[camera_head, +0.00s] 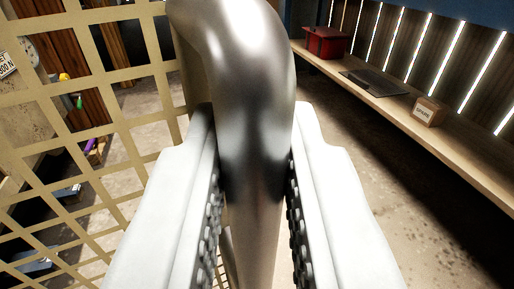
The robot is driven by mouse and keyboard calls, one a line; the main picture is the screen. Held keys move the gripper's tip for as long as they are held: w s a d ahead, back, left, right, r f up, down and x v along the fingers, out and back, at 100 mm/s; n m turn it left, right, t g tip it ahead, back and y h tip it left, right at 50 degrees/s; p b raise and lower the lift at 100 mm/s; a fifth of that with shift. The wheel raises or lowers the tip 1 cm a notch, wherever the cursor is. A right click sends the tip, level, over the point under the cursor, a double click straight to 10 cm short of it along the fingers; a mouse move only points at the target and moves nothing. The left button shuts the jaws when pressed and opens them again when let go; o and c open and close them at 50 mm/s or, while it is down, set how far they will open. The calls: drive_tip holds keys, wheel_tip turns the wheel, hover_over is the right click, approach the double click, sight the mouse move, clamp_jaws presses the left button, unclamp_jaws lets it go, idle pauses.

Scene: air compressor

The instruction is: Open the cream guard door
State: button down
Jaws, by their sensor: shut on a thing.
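The cream guard door (96,128) is a lattice of flat bars that fills the left side of the view. A thick, shiny metal handle (245,60) stands in the middle and curves at its top towards the upper left. My gripper (255,190) has its white fingers on either side of the handle's straight part, with dark ribbed pads facing it. The gripper is shut on the handle. The handle's lower end and the door's hinge side are not clear from here.
A long wooden shelf (440,146) runs along the right wall, with a red box (327,42), a dark flat item (374,82) and a small cardboard box (428,112). Bare concrete floor (400,220) lies below it. Several small items show behind the lattice.

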drive_tip(key=shift+s, duration=0.1)
idle(0.3)
drive_tip(key=c, duration=1.5)
unclamp_jaws()
drive_tip(key=shift+o, duration=0.2)
